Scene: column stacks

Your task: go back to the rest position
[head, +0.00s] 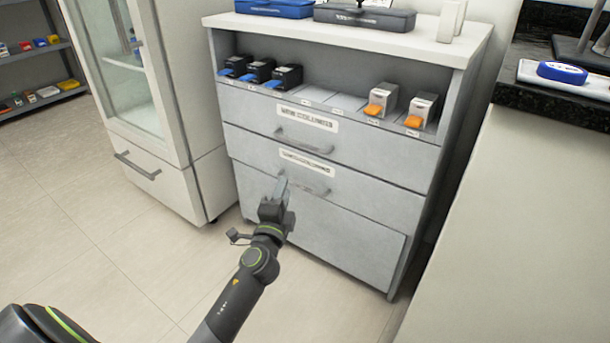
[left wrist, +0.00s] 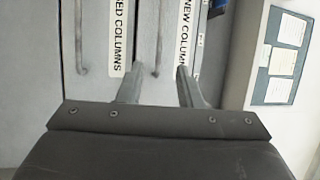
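My left gripper (head: 281,188) is in front of the grey drawer cabinet (head: 345,258), near the handle of the drawer labelled used columns (head: 370,192). I cannot tell from the head view whether it touches the handle. In the left wrist view its two fingers (left wrist: 160,75) stand apart with nothing between them, so it is open and empty. Beyond them are the labels for used columns (left wrist: 118,38) and new columns (left wrist: 187,32). The new columns drawer (head: 380,148) is above and looks shut. My right gripper is not in view.
Dark boxes with blue ends (head: 262,72) and white boxes with orange ends (head: 383,99) stand on the cabinet's open shelf. A glass-door cabinet (head: 165,185) is at left, a counter (head: 520,200) at right. The floor (head: 90,235) at front left looks clear.

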